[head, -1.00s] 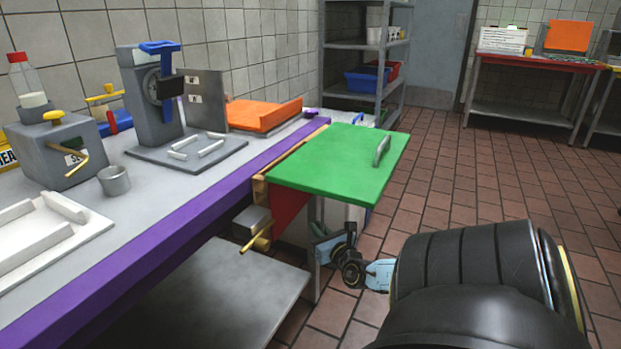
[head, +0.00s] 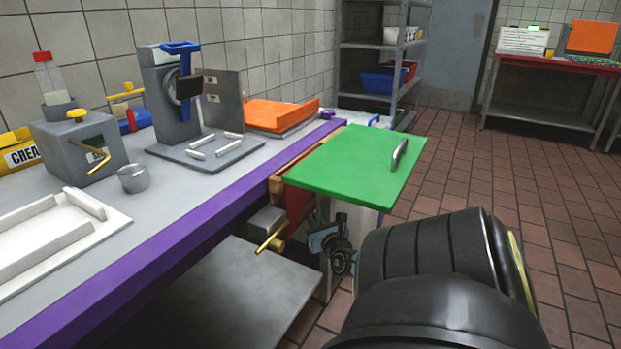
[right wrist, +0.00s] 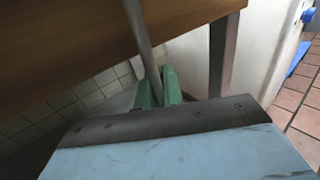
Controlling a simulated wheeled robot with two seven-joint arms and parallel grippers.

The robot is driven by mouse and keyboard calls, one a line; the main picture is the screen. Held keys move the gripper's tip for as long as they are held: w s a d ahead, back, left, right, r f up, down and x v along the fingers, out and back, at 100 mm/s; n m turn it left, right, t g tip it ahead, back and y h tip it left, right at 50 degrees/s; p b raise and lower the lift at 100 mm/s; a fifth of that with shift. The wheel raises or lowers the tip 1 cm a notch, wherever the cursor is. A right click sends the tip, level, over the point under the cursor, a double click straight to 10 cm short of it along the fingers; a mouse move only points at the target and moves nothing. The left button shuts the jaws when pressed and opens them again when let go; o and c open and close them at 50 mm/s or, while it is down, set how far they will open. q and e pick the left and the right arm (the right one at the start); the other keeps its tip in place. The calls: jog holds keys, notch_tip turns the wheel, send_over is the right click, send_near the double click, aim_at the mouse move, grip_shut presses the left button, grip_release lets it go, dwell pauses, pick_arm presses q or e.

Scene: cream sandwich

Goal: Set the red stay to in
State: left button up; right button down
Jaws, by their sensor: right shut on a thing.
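The red stay (head: 297,205) shows as a red panel under the green flap (head: 355,165), by the purple counter edge; the flap hides much of it. The flap lies about level, with a metal handle (head: 399,154). My right gripper (head: 322,238) is low under the flap, to the right of the visible red panel, and partly hidden by my arm. In the right wrist view its green fingertips (right wrist: 158,90) are closed around a thin grey bar (right wrist: 142,40) below a brown board. I cannot tell whether this bar belongs to the stay. My left gripper is out of view.
A brass rod (head: 270,237) sticks out below the counter, left of my gripper. A grey lower shelf (head: 215,300) lies beneath. A grey leg (right wrist: 219,58) stands close to the right of the fingers. The tiled floor (head: 480,160) to the right is clear.

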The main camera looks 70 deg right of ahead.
jog(key=shift+w+a+f+y, duration=0.2)
jog(key=shift+a, duration=0.25)
jog(key=shift+w+a+f+y, duration=0.15)
jog(key=shift+w+a+y, duration=0.05)
jog(key=shift+a, duration=0.2)
jog(key=c, duration=1.9)
grip_release()
jog(key=o, duration=0.4)
jog(key=shift+w+a+r+n+t, duration=0.1)
jog(key=shift+a+r+n+t, duration=0.1)
jog(key=shift+n+t, duration=0.1)
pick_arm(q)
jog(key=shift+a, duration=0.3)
pick_arm(e)
jog(key=shift+d, duration=0.1)
jog(key=shift+d, duration=0.1)
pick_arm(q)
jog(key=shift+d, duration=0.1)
pick_arm(e)
jog(key=shift+r, duration=0.1)
